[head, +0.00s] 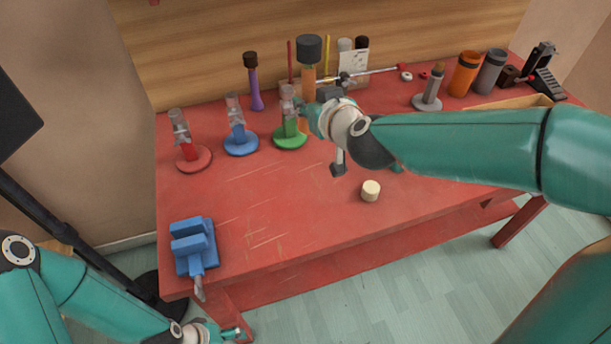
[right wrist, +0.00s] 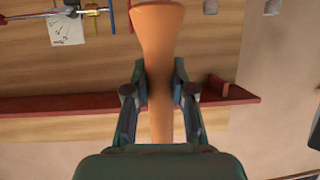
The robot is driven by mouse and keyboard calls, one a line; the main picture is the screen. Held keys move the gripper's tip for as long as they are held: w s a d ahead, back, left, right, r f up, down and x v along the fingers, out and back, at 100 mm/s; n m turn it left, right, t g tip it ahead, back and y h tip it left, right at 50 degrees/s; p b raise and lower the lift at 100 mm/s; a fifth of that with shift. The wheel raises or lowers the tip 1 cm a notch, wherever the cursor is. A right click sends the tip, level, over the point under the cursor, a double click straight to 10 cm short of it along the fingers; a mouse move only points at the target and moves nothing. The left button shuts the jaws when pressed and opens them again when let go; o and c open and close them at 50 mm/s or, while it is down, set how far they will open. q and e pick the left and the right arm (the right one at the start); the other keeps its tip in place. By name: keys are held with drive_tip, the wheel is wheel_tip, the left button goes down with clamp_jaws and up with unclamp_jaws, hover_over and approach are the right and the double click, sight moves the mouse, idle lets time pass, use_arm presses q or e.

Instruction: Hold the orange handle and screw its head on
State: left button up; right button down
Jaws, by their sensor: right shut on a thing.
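A cream cylinder (head: 371,190) stands on the table, apart from the handle. My left gripper (head: 230,334) is low in front of the table, away from the handle, its jaws too small to read.
Red (head: 193,158), blue (head: 241,143) and green (head: 290,136) stands line the left and back. A purple handle with a dark head (head: 256,85) stands behind. A blue vise (head: 193,246) sits at the front left. The table's middle is mostly clear.

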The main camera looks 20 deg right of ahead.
drive_tip(key=shift+s+d+r, duration=0.1)
drive_tip(key=shift+r, duration=0.05)
wheel_tip(320, 180, down, 7)
drive_tip(key=b, duration=0.4)
wheel_tip(320, 180, down, 9)
drive_tip(key=b, duration=0.2)
drive_tip(key=shift+b, duration=0.4)
wheel_tip(320, 180, down, 4)
drive_tip(key=shift+f+b, duration=0.15)
drive_tip(key=shift+b, duration=0.25)
